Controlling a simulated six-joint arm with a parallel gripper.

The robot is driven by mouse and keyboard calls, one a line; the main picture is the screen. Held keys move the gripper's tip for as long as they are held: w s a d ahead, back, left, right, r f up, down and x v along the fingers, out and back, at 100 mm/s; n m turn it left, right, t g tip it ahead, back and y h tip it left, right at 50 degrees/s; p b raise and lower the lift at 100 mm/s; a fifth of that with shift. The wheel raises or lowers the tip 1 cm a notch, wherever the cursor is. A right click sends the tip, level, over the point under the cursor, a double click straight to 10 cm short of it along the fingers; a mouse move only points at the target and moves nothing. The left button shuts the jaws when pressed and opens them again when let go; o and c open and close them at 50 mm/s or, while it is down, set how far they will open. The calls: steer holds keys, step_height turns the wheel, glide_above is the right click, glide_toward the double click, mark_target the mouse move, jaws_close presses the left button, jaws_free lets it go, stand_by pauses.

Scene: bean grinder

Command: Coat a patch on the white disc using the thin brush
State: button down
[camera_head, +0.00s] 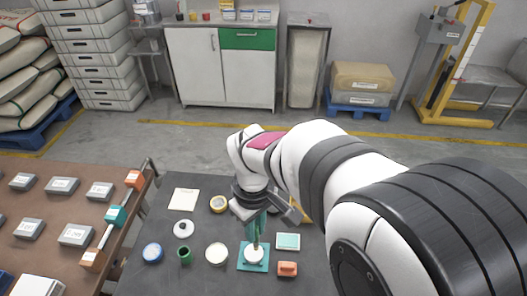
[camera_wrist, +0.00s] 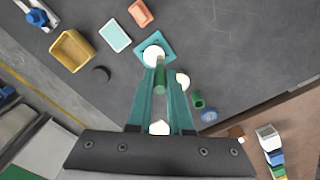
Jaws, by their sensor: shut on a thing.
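The white disc (camera_head: 254,257) sits on a teal square plate (camera_head: 244,267) on the dark table. The disc also shows in the wrist view (camera_wrist: 153,53), just ahead of my fingertips. My gripper (camera_head: 256,238) points down over the disc with its teal fingers close together. It is shut on the thin brush, whose green shaft (camera_wrist: 160,78) shows between the fingers in the wrist view. The brush's lower end is over or at the disc; I cannot tell whether it touches. In the head view the fingers hide most of the brush.
Left of the plate stand a white round item (camera_head: 216,254), a green cup (camera_head: 185,256) and a blue round item (camera_head: 153,252). To the right lie a teal-topped tray (camera_head: 288,241) and an orange block (camera_head: 287,269). A yellow box (camera_wrist: 72,50) is near.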

mark_target(255, 250)
steer(key=shift+d+f, duration=0.15)
steer(key=shift+f, duration=2.9)
step_height(255, 250, down, 2)
steer(key=shift+f, duration=0.1)
steer(key=shift+w+r, duration=0.3)
steer(key=shift+w, duration=0.2)
steer(key=shift+w+a+f, duration=0.1)
steer(key=shift+w+a, duration=0.2)
steer(key=shift+w, duration=0.25)
steer(key=shift+w+a+f, duration=0.1)
steer(key=shift+w+a, duration=0.2)
steer(key=shift+w, duration=0.2)
steer(key=shift+s+d, duration=0.3)
steer(key=shift+s, duration=0.4)
steer(key=shift+s+d, duration=0.25)
steer(key=shift+s, duration=0.4)
steer(key=shift+s+a, duration=0.1)
steer(key=shift+s, duration=0.15)
steer(key=shift+w+a, duration=0.2)
steer(key=shift+a, duration=0.05)
steer(key=shift+w+a, duration=0.95)
steer(key=shift+w, duration=1.35)
steer(key=shift+s+d, duration=0.35)
steer(key=shift+s, duration=0.5)
steer(key=shift+s+d, duration=0.35)
steer(key=shift+s, duration=0.5)
steer(key=shift+s+d, duration=0.35)
steer(key=shift+s, duration=0.5)
steer(key=shift+r, duration=4.1)
